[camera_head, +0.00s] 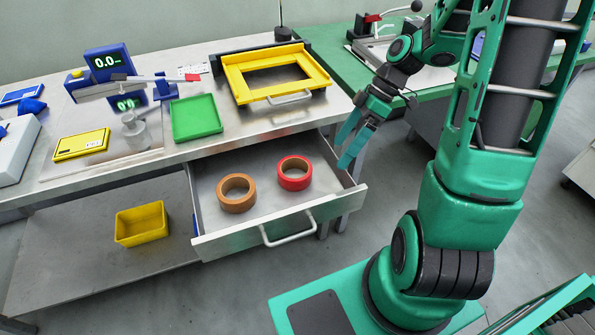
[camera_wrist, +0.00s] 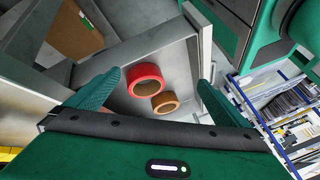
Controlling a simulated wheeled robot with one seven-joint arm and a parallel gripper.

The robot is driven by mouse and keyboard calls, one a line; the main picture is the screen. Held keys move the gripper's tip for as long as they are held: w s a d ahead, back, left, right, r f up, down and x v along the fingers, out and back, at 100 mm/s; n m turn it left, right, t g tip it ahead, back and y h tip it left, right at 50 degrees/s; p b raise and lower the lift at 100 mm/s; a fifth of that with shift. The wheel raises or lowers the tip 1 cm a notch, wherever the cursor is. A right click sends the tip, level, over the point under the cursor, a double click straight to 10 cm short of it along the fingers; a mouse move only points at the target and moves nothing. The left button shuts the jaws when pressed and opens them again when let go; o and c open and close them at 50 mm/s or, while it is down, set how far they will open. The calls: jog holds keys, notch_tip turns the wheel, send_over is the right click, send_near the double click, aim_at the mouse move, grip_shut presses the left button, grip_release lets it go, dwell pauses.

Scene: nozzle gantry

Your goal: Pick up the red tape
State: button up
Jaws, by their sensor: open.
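The red tape (camera_head: 294,174) is a ring lying flat in the open drawer (camera_head: 283,222), right of an orange-brown tape roll (camera_head: 237,201). In the wrist view the red tape (camera_wrist: 145,80) lies ahead between my fingers, with the brown roll (camera_wrist: 165,102) close beside it. My gripper (camera_head: 349,150) is open and empty. It hangs near the drawer's right edge, to the right of the red tape and apart from it. In the wrist view my two green fingers stand wide apart.
The steel table above the drawer holds a yellow frame (camera_head: 276,75), a green tray (camera_head: 196,117), a yellow box (camera_head: 82,145) and a scale display (camera_head: 106,61). A yellow bin (camera_head: 142,224) stands on the lower shelf. The drawer walls border the rolls; its floor is otherwise bare.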

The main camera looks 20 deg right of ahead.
aim_at(300, 183)
jog(key=w+f+n+y, duration=0.1)
jog(key=w+a+f+n+y, duration=0.1)
jog(key=n, duration=0.1)
jog(key=w+a+f+n+y, duration=0.1)
jog(key=w+f+y, duration=0.1)
jog(key=shift+w+a+n, duration=0.1)
jog(key=shift+n, duration=0.3)
jog(key=shift+w+a+f+n+t+y, duration=0.15)
jog(key=shift+w+f+n+t+y, duration=0.4)
jog(key=shift+y, duration=0.25)
jog(key=x, duration=1)
jog(key=shift+s+a+f, duration=0.15)
jog(key=shift+a, duration=0.15)
jog(key=shift+c, duration=0.6)
jog(key=c, duration=1.1)
